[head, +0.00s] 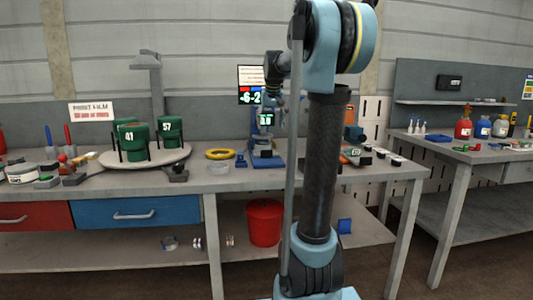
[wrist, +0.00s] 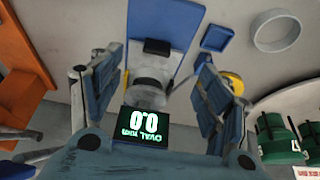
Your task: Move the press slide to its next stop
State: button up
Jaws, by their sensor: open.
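The press stands on the left bench in the head view, on a blue base (head: 268,162), largely behind my gripper and arm. In the wrist view its blue base plate (wrist: 168,20) carries a black block and a pale grey rounded part (wrist: 152,68). A small display (wrist: 146,122) nearer the camera shows green digits like 0.0. Which part is the press slide I cannot tell for certain. My gripper (wrist: 150,85) is open over the press, its blue-padded fingers apart on either side of the grey part. Nothing is held; contact is not visible.
A turntable (head: 187,153) with green numbered pots stands to the left. Small parts lie to the right.

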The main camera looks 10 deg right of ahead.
jog(key=w+x, duration=0.1)
jog(key=x, duration=0.5)
jog(key=w+x, duration=0.1)
jog(key=x, duration=0.4)
jog(key=r+x, duration=0.1)
jog(key=x, duration=0.5)
jog(key=shift+w+f, duration=0.2)
jog(key=shift+w, duration=0.3)
jog(key=c, duration=1.5)
jog(key=shift+s, duration=0.15)
